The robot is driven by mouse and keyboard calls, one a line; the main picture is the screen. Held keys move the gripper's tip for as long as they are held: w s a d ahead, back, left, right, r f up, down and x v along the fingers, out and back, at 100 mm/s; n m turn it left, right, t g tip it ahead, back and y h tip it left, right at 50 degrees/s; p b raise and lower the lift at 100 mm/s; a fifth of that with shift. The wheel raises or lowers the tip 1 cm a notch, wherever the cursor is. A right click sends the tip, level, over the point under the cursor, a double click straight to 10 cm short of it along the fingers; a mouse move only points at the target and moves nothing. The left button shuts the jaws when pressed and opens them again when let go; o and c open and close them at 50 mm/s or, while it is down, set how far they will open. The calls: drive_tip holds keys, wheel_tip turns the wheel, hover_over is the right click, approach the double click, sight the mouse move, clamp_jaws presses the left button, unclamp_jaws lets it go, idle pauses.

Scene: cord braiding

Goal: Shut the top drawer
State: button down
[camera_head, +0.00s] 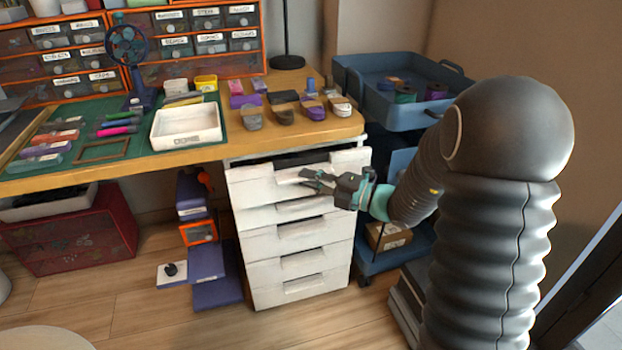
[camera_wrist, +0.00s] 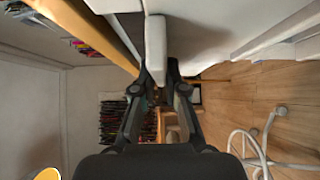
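A white drawer unit (camera_head: 300,245) stands under the right end of the wooden desk. Its top drawer (camera_head: 255,190) sits slightly out, with a dark gap showing above its front. My gripper (camera_head: 306,178) is at that front, near its handle recess, with its fingers spread. In the wrist view, a white bar-like edge (camera_wrist: 156,45), seemingly part of the drawer front, lies between the fingertips of my gripper (camera_wrist: 158,66). Whether the fingers touch it is unclear. The lower drawers look closed.
The desk top (camera_head: 345,127) overhangs the drawers, with a white tray (camera_head: 187,140) and several shoe-like pieces on it. A blue cart (camera_head: 345,75) stands at right, close to my arm. Purple boxes (camera_head: 207,262) are on the floor at left.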

drive_tip(key=shift+w, duration=0.1)
drive_tip(key=shift+w+a+r+p, duration=0.1)
drive_tip(key=shift+w+r+p, duration=0.05)
drive_tip(key=shift+w+p, duration=0.25)
drive_tip(key=shift+w+a+p, duration=0.15)
drive_tip(key=shift+w+p, duration=0.2)
drive_tip(key=shift+w, duration=0.35)
drive_tip(key=shift+w+a+p, duration=0.15)
drive_tip(key=shift+w+p, duration=0.15)
drive_tip(key=shift+w, duration=0.4)
drive_tip(key=c, duration=1.2)
unclamp_jaws()
drive_tip(key=shift+w+a, duration=0.1)
drive_tip(key=v, duration=1.2)
